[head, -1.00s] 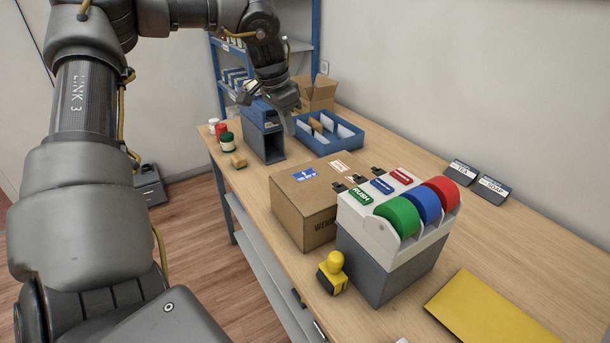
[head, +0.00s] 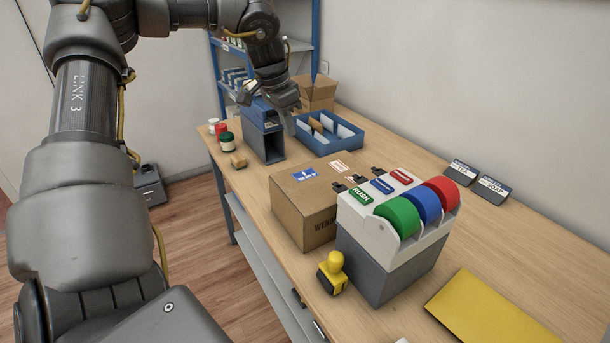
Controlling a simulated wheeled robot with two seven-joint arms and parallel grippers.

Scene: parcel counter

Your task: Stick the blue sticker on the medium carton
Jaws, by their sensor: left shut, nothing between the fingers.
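A closed brown carton (head: 305,220) stands on the counter behind the sticker dispenser. A blue sticker (head: 305,174) lies on its top near the left edge, and other labels lie farther back on the top. The dispenser (head: 385,255) holds a green, a blue (head: 423,204) and a red roll. My left gripper (head: 292,125) is shut and empty, up above the back of the counter beside the blue tray, well apart from the carton. My right gripper is out of view.
A blue and grey box-like device (head: 262,137), small jars (head: 227,142) and a blue divided tray (head: 329,131) stand at the back. A yellow-handled stamp (head: 333,272) stands by the front edge. A yellow envelope (head: 484,312) lies at right. The counter's right middle is clear.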

